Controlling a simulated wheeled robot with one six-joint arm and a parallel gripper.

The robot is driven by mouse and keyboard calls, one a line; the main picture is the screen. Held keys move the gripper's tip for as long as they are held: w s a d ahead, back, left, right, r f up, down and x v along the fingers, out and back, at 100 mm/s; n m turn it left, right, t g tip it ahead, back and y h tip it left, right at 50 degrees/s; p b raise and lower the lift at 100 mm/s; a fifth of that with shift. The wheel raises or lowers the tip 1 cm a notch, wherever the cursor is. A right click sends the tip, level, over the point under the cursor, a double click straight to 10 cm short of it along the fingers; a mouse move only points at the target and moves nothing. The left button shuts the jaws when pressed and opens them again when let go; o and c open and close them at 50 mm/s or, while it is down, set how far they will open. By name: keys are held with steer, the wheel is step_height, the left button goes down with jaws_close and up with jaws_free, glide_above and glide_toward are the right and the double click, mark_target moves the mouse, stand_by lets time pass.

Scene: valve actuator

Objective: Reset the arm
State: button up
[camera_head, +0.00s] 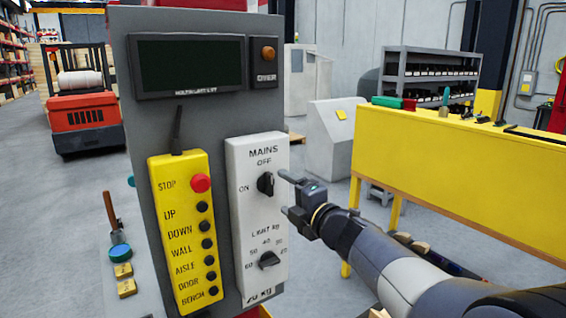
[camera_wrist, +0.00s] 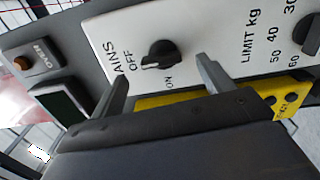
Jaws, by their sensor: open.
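My gripper (camera_head: 284,192) is open and empty, its fingertips just in front of the white MAINS panel (camera_head: 240,225). The black MAINS knob (camera_head: 265,184) sits close to the upper fingertip. In the wrist view the MAINS knob (camera_wrist: 161,54) shows beyond and between my two fingers (camera_wrist: 163,72), apparently not gripped. Its handle there points lower left, nearer OFF than ON; the exact setting is unclear. The black LIMIT kg knob (camera_head: 269,260) is lower on the panel, and at the right edge of the wrist view (camera_wrist: 308,35).
A yellow button box (camera_head: 183,230) with a red STOP button (camera_head: 201,183) hangs left of the panel. Above are a dark display (camera_head: 188,64) and an OVER lamp (camera_head: 267,53). A yellow bench (camera_head: 440,160) stands right. A forklift (camera_head: 82,105) is far left.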

mark_target(270, 186)
steer(key=w+a+n, duration=0.1)
steer(key=w, duration=0.1)
steer(key=w+a+n, duration=0.2)
steer(key=shift+w+a+b, duration=0.1)
steer(key=shift+w+b, duration=0.05)
steer(key=shift+b, duration=0.25)
steer(key=n+b, duration=0.2)
steer(key=n, duration=0.3)
steer(key=shift+a+r, duration=0.1)
steer(key=shift+a, duration=0.05)
steer(key=n+b, duration=0.1)
steer(key=n, duration=0.3)
steer(key=shift+a+n, duration=0.1)
steer(key=shift+n, duration=0.3)
steer(key=n, duration=0.2)
steer(key=n+b, duration=0.1)
steer(key=n, duration=0.1)
steer(key=shift+s+a, duration=0.1)
steer(key=shift+s, duration=0.1)
steer(key=shift+s+d, duration=0.35)
steer(key=shift+s, duration=0.15)
steer(key=shift+r, duration=0.15)
